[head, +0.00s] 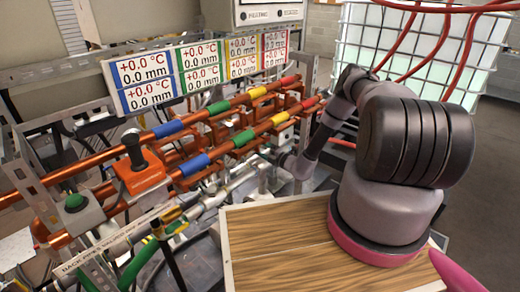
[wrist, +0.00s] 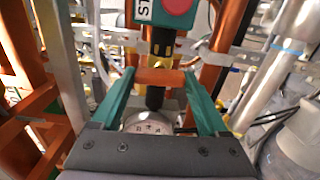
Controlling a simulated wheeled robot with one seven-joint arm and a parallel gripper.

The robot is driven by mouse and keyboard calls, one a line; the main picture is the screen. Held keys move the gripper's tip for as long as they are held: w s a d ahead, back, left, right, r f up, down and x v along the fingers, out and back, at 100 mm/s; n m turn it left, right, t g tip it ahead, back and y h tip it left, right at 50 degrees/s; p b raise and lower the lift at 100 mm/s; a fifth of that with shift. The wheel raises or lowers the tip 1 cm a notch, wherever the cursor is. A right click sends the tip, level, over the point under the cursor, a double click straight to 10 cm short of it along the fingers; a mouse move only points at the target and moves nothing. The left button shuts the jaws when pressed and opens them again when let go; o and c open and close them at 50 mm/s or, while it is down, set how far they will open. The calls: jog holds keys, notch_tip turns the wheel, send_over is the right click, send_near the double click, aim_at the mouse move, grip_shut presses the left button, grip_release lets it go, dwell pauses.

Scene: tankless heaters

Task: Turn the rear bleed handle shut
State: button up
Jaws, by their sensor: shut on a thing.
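In the wrist view my gripper (wrist: 159,76) has its two green fingers on either side of a short orange-brown crosspiece, shut on it. The crosspiece sits on a black stem and appears to be the rear bleed handle (wrist: 158,79). It lies crosswise between the fingertips. A round dial gauge (wrist: 150,126) shows below it, partly hidden by the gripper body. In the head view my gripper (head: 278,158) is low beside the copper pipes, small and partly hidden; the handle cannot be made out there.
Copper pipes (head: 190,128) with coloured bands run behind the gripper. An orange box with a black lever (head: 140,178) and a green button (head: 75,203) stand left. A wooden board (head: 285,245) is in front.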

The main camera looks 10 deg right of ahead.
jog(key=o, duration=1.2)
jog(key=shift+o, duration=0.2)
jog(key=shift+d, duration=0.1)
jog(key=v, duration=1)
jog(key=shift+s+d, duration=0.2)
jog(key=shift+s, duration=0.15)
jog(key=shift+f, duration=0.1)
